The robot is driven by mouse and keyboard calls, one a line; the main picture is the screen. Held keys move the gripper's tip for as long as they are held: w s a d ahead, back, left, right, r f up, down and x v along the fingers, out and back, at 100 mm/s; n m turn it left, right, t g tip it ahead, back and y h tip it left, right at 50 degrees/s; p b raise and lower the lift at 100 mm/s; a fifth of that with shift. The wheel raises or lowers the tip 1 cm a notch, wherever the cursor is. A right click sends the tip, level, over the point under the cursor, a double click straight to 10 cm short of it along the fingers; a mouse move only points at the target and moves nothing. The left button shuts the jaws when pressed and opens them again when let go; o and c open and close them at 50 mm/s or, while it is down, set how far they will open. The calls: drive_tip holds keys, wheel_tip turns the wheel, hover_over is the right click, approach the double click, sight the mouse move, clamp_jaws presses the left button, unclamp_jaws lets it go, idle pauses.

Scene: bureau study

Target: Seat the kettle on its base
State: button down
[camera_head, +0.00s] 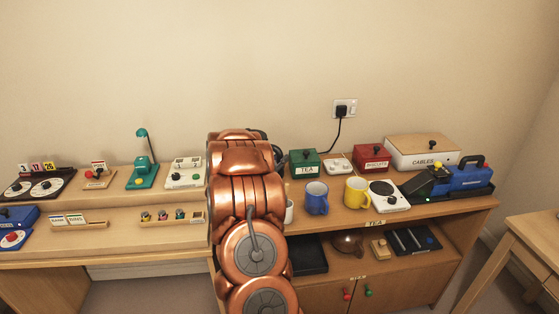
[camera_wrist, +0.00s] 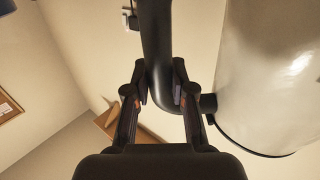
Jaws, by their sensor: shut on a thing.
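In the wrist view my gripper (camera_wrist: 161,88) is shut on the black handle (camera_wrist: 156,35) of the kettle. The kettle's pale glossy body (camera_wrist: 268,75) fills the right side, close beside the fingers; its bottom is out of frame. In the head view my copper arm hides the gripper and most or all of the kettle. A dark part shows just right of the arm's top; I cannot tell what it is. The kettle's base is not clearly seen. A white plate with a black disc (camera_head: 382,189) stands right of the yellow mug; I cannot tell whether it is the base.
A blue mug (camera_head: 316,198) and yellow mug (camera_head: 356,192) stand right of my arm. Behind are the green TEA box (camera_head: 304,164), red BISCUITS box (camera_head: 372,157) and CABLES box (camera_head: 423,153). A black cord (camera_head: 338,133) hangs from the wall socket. A blue device (camera_head: 469,176) stands far right.

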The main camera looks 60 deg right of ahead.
drive_tip(key=shift+f, duration=0.35)
idle(0.4)
drive_tip(key=c, duration=1.3)
unclamp_jaws()
drive_tip(key=shift+o, duration=0.2)
drive_tip(key=shift+f, duration=0.15)
drive_tip(key=shift+a, duration=0.1)
drive_tip(key=a+b, duration=0.1)
drive_tip(key=a, duration=1)
drive_tip(key=shift+s, duration=0.15)
